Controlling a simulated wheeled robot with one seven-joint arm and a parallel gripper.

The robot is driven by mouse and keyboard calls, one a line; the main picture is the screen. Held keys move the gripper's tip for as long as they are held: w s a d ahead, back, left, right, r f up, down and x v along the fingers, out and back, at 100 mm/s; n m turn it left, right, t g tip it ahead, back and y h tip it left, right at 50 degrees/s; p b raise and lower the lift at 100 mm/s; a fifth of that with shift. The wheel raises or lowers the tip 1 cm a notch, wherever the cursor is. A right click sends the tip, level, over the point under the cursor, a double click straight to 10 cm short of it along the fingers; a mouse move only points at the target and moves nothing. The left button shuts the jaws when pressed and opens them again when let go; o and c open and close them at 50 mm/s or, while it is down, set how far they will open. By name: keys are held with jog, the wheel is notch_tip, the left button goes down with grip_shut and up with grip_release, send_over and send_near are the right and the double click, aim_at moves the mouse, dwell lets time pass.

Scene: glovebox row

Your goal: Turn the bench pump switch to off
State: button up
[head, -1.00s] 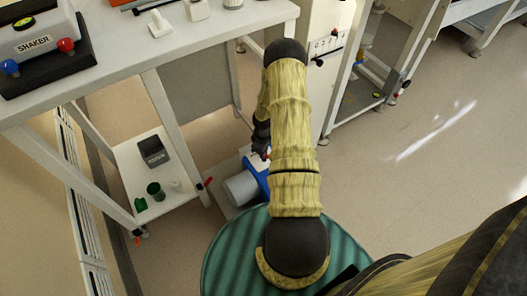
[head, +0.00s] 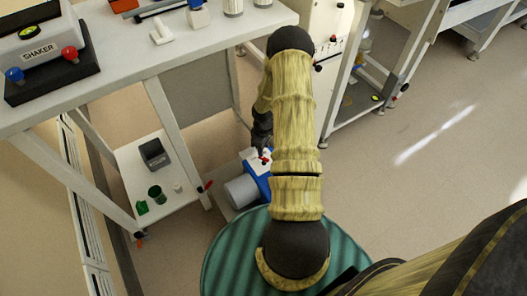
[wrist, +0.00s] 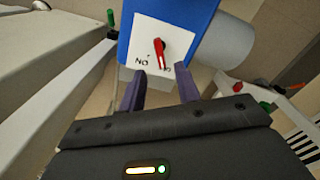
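The bench pump has a blue body (head: 257,180) and a grey cylinder (head: 241,190), low beside the bench in the head view. In the wrist view its blue housing (wrist: 204,12) carries a white plate (wrist: 145,33) with a red switch (wrist: 158,52). The switch's white-marked end points down in the picture, toward a second label that the switch partly hides; upside-down "ON" lettering sits to its left. My gripper (wrist: 160,69) is open and empty, its dark purple fingertips apart at the plate's lower edge, just short of the switch. Contact cannot be told.
A bench (head: 130,58) with a shaker (head: 42,50) stands at the left. Its lower shelf (head: 178,204) holds a dark box (head: 154,153) and green cups. A white cabinet (head: 325,50) stands behind the pump. The floor at right is open.

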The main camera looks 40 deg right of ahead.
aim_at(263, 158)
notch_tip(263, 158, up, 11)
jog(key=p, duration=0.2)
jog(key=shift+p, duration=0.3)
dwell(0.3)
jog(key=shift+r, duration=0.1)
jog(key=s+a+r+m+t, duration=0.1)
jog(key=s+a+r+m, duration=0.15)
jog(key=a+r, duration=1.1)
jog(key=s+a+r+m+t, duration=0.2)
jog(key=s+a+r+m, duration=0.1)
jog(key=s+a+r, duration=0.65)
notch_tip(263, 158, up, 27)
jog(key=d+p, duration=0.1)
jog(key=p, duration=2.5)
jog(key=shift+r+p, duration=0.2)
jog(key=shift+p, duration=0.1)
jog(key=shift+s, duration=0.1)
